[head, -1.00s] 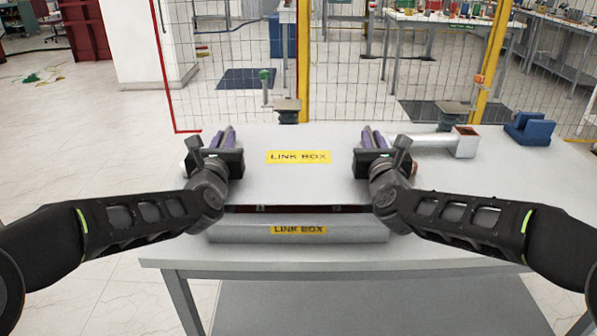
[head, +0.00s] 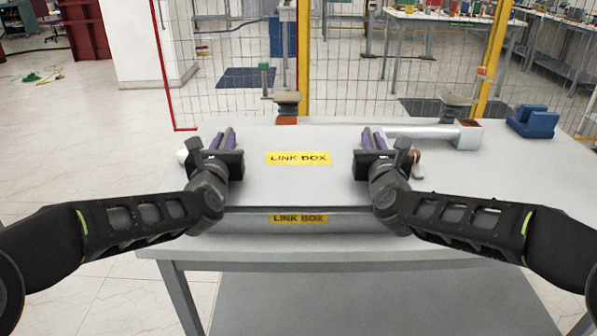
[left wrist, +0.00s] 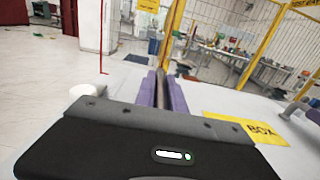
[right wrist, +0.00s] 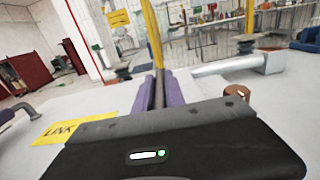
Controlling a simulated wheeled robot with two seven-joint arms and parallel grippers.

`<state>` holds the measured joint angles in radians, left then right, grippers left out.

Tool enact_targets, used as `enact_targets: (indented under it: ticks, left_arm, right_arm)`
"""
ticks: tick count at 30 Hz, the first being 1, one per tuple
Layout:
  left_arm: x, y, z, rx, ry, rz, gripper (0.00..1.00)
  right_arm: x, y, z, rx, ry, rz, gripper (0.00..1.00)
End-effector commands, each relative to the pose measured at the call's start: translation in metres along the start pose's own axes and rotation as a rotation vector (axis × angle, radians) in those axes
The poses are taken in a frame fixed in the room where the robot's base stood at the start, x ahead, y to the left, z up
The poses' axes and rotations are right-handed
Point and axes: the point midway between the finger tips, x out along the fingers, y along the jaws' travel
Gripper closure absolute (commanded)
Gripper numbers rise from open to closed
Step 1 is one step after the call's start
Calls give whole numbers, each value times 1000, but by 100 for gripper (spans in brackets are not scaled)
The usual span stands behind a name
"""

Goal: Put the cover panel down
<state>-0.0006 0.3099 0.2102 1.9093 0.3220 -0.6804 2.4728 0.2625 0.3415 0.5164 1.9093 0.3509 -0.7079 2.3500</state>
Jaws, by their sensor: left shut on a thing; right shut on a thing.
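The cover panel (head: 290,185) is a flat grey plate with a yellow LINK BOX label. It lies level between my two grippers, over the grey box (head: 298,226), whose front carries a second LINK BOX label. My left gripper (head: 224,140) is shut at the panel's left side, and my right gripper (head: 373,140) is shut at its right side. The purple fingers also show in the left wrist view (left wrist: 162,90) and the right wrist view (right wrist: 158,90). What lies between the fingertips is hard to see. The panel hides the box's inside.
The box stands on a grey table (head: 480,215). Behind it are a bushing (head: 287,105), a grey pipe with a square end (head: 468,135) and a blue block (head: 533,121). A wire fence (head: 345,60) stands behind the table. The table's right side is mostly clear.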

Motion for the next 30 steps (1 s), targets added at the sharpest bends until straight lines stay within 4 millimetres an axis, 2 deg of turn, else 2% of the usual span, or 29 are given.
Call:
enact_targets:
  ticks: [6, 7, 15, 24, 30]
  left_arm:
    - [0, 2, -15, 0, -6, 4, 100]
    - [0, 2, -15, 0, -1, 3, 84]
    - [0, 1, -14, 0, 0, 1, 64]
    - [-2, 0, -13, 0, -1, 1, 64]
    - [-22, 1, -13, 0, -1, 1, 64]
  right_arm:
    - [0, -2, -15, 0, -6, -5, 100]
    - [0, -2, -15, 0, -1, -4, 84]
    - [0, -1, -14, 0, 0, -2, 64]
    - [0, 0, -14, 0, 0, 0, 64]
    - [0, 0, -14, 0, 0, 0, 64]
